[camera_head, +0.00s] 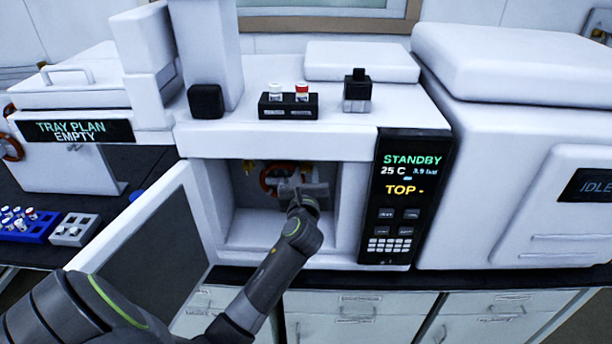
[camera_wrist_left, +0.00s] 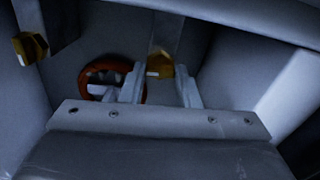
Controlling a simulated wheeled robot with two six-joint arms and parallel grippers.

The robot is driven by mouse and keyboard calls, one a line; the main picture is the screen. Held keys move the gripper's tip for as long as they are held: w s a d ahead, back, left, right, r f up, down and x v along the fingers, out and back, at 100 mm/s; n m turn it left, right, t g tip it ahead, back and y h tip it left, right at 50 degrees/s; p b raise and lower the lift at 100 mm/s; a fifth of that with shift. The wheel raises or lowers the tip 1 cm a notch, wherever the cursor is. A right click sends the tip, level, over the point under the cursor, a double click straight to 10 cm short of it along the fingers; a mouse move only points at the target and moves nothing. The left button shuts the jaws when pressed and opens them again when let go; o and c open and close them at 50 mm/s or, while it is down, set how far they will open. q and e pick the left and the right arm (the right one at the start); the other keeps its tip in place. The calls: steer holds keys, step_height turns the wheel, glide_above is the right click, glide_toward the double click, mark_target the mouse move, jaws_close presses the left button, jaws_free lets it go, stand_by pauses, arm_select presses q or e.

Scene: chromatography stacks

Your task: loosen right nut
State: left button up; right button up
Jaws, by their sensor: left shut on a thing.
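My left gripper (camera_head: 303,187) reaches through the open door into the oven cavity (camera_head: 240,228). In the left wrist view its two fingers (camera_wrist_left: 160,80) stand on either side of the right brass nut (camera_wrist_left: 160,63) and are shut on it. The nut sits at the lower end of a grey fitting. In the head view the gripper mostly covers this nut. The left brass nut (camera_head: 249,166) shows apart from the gripper, also at the upper left of the left wrist view (camera_wrist_left: 31,47). An orange-red coil (camera_head: 268,178) hangs between the nuts. My right gripper is out of view.
The oven door (camera_head: 160,235) stands open to the left. The display panel (camera_head: 402,190), right of the cavity, reads STANDBY and TOP. A vial holder (camera_head: 288,112) and a small black-topped block (camera_head: 357,92) stand on top.

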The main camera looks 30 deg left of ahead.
arm_select(q)
steer(key=n, duration=0.7)
steer(key=shift+n, duration=0.4)
steer(key=n+b, duration=0.1)
steer(key=n, duration=0.3)
steer(key=shift+n, duration=0.3)
steer(key=shift+n+b, duration=0.75)
steer(key=shift+n, duration=1.45)
steer(key=o, duration=1)
